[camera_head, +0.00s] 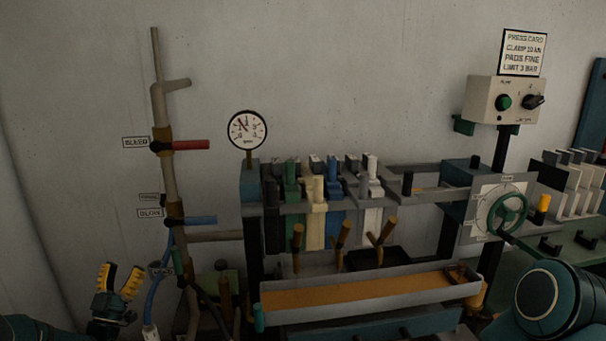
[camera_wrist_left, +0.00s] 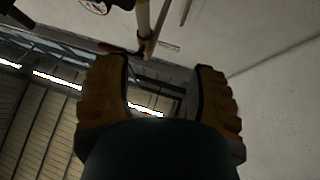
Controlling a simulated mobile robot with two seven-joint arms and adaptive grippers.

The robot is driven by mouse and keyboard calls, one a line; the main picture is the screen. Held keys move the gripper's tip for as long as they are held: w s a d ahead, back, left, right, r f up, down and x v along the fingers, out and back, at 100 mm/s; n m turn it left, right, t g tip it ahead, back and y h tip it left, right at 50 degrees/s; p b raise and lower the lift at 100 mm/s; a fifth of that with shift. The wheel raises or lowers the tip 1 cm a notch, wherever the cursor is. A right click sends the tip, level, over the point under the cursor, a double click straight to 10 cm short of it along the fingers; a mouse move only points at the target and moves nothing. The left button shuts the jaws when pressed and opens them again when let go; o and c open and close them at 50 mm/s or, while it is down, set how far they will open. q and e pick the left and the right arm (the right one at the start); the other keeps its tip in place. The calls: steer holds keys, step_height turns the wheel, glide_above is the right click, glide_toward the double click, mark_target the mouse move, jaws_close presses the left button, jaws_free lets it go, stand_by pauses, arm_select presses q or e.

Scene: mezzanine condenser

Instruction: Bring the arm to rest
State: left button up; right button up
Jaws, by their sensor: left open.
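My left gripper (camera_head: 119,280) is at the lower left of the head view, its two yellow ribbed fingers pointing up and standing apart with nothing between them. In the left wrist view the open fingers (camera_wrist_left: 163,92) frame the wall and part of the ceiling. The gripper is left of the pipe stand and apart from the press. My right arm (camera_head: 550,300) shows at the lower right as a teal joint; its gripper is out of the picture.
A pipe stand (camera_head: 164,110) carries a red lever (camera_head: 190,145) and a blue lever (camera_head: 200,220). A plate press with a gauge (camera_head: 247,130), an orange-floored tray (camera_head: 370,290) and a handwheel (camera_head: 506,216) fills the middle. A control box (camera_head: 506,100) is above.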

arm_select(q)
steer(key=w+d+f+n+g, duration=0.2)
steer(key=w+d+f+g, duration=0.1)
steer(key=d+f, duration=0.25)
steer(key=w+d+f+n+g, duration=0.1)
steer(key=w+d+f+g, duration=0.2)
steer(key=d+f, duration=0.3)
steer(key=s+d+f+g+h, duration=0.1)
steer(key=s+d+f+g, duration=0.2)
steer(key=d+f, duration=0.3)
steer(key=s+d+f+g, duration=0.4)
steer(key=d, duration=0.5)
steer(key=s+d+f+g, duration=0.2)
steer(key=s+d+g, duration=0.1)
steer(key=s, duration=0.5)
steer(key=s+d+f+g+h, duration=0.1)
steer(key=s+d+f+g, duration=0.1)
steer(key=s+d+g, duration=0.2)
steer(key=s+d+f+g+h, duration=0.1)
steer(key=s+d, duration=0.5)
steer(key=s, duration=0.6)
steer(key=f+g, duration=0.1)
steer(key=g, duration=0.1)
steer(key=shift+s+d+f+g, duration=0.2)
steer(key=shift+f+g, duration=0.15)
steer(key=shift+g, duration=0.05)
steer(key=shift+d, duration=0.1)
